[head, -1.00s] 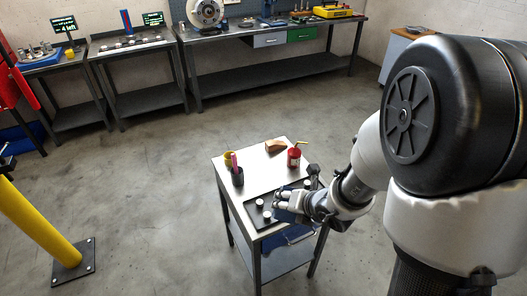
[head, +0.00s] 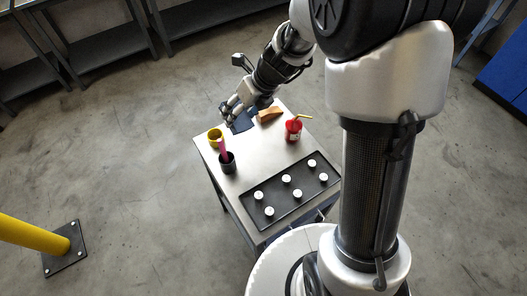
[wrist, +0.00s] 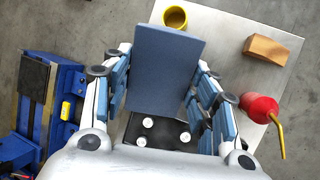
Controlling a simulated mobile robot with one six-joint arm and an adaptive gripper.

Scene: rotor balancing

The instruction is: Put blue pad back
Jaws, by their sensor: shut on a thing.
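My gripper (head: 237,108) is shut on the blue pad (head: 243,124), near the far end of the metal cart top (head: 262,158). The pad looks tilted in the head view; I cannot tell whether it touches the cart. In the wrist view the blue pad (wrist: 166,70) is a flat slab between the fingers, partly covering the cart behind it. A black tray (head: 268,208) with several white round pieces lies at the cart's near end, apart from the gripper.
A yellow cup (head: 215,137), a dark cup (head: 228,167) with a pink item, a tan block (head: 269,115) and a red oil can (head: 293,131) stand around the cart top. Its middle is clear. A yellow post (head: 35,237) stands at left.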

